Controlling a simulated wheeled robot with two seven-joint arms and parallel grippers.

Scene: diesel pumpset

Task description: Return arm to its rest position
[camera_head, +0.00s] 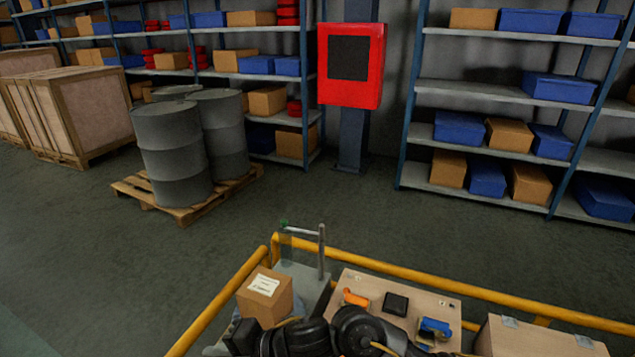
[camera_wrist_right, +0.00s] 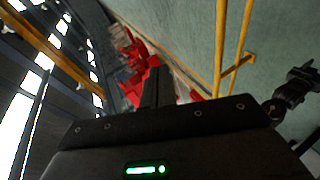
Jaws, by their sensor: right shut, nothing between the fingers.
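My right arm (camera_head: 355,330), black with rounded joints, lies across the bottom edge of the head view. Its gripper end (camera_head: 240,337) appears at the left of these joints, just in front of a small cardboard box; the fingertips are not clear there. In the right wrist view the right gripper (camera_wrist_right: 154,75) shows its dark fingers together, with nothing between them. They point toward red parts that lie beyond, and I cannot tell whether they touch. My left gripper is not in the head view.
A yellow rail (camera_head: 390,270) surrounds the work area. Inside are the labelled cardboard box (camera_head: 265,297), a metal post (camera_head: 321,255) and a tan panel (camera_head: 375,290) with orange and blue parts. Red parts (camera_wrist_right: 133,65) and yellow bars (camera_wrist_right: 221,50) show near the wrist. Open floor lies beyond.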

